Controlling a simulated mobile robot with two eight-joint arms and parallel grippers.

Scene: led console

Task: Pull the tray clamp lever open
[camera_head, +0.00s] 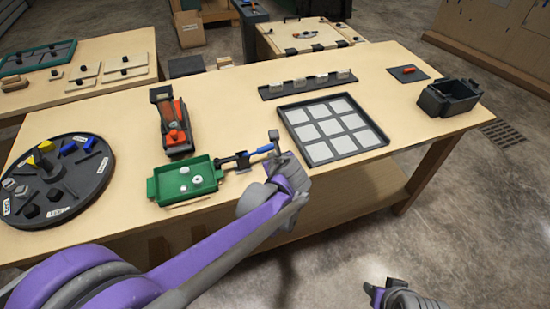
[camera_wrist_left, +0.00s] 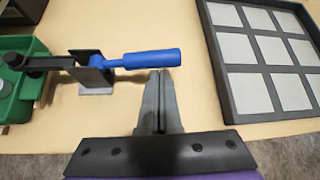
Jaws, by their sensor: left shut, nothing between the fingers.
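The green tray (camera_head: 186,181) sits near the table's front edge with small white round parts in it. The clamp (camera_head: 240,162) stands at its right side, with a dark arm reaching to the tray. Its blue lever (camera_head: 262,149) points right and lies roughly level; the lever also shows in the left wrist view (camera_wrist_left: 140,59). My left gripper (camera_head: 273,140) is at the lever's free end. In the left wrist view its fingers (camera_wrist_left: 160,73) are shut and empty, with the tips just at the near side of the handle; contact is unclear. My right gripper (camera_head: 376,290) is away from the table, low in view.
A black tray with grey squares (camera_head: 310,148) lies right of the lever. A black turntable (camera_head: 88,188) is at the left, and a red and black device (camera_head: 172,122) stands behind the green tray. A dark bin (camera_head: 448,97) stands at the right end.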

